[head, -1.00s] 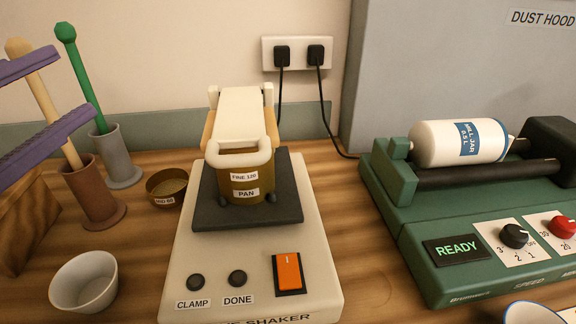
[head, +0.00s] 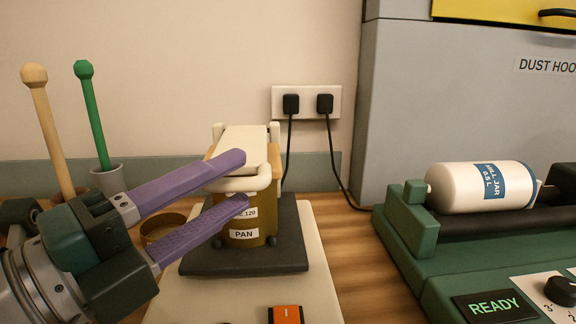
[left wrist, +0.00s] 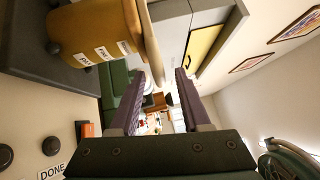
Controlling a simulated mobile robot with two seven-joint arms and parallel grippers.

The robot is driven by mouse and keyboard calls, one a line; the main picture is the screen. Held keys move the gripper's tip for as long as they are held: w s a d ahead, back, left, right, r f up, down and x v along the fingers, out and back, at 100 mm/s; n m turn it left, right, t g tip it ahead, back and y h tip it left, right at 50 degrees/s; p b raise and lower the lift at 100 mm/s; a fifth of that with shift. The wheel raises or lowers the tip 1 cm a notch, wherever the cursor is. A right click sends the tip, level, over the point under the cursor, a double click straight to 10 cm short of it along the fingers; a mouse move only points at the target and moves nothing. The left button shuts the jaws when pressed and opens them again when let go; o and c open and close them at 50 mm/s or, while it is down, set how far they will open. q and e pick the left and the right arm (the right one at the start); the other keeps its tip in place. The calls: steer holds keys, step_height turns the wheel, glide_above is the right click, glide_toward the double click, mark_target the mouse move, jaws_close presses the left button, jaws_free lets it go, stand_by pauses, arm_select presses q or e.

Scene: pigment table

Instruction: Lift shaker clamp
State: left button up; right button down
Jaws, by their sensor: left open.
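The cream shaker clamp (head: 244,139) lies over the sieve stack in the head view. Its rounded front handle (head: 263,180) sits above the brown pan (head: 243,232). My left gripper (head: 244,180) is open, with one purple finger above the handle and one below it. The fingers partly hide the handle's left side and the stack's labels. In the left wrist view, the cream handle (left wrist: 151,45) reaches down toward the gap between the open fingers (left wrist: 157,85). I cannot tell whether either finger touches it. My right gripper is not in view.
The shaker (head: 325,290) has an orange switch (head: 286,315). A green jar mill (head: 405,235) with a white jar (head: 470,188) stands to the right. Pestles in holders (head: 107,180) stand at the left, behind my gripper. A small brass sieve (head: 160,228) is beside the shaker.

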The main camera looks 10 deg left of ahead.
arm_select(q)
steer(key=shift+x, duration=0.85)
steer(key=shift+c, duration=0.4)
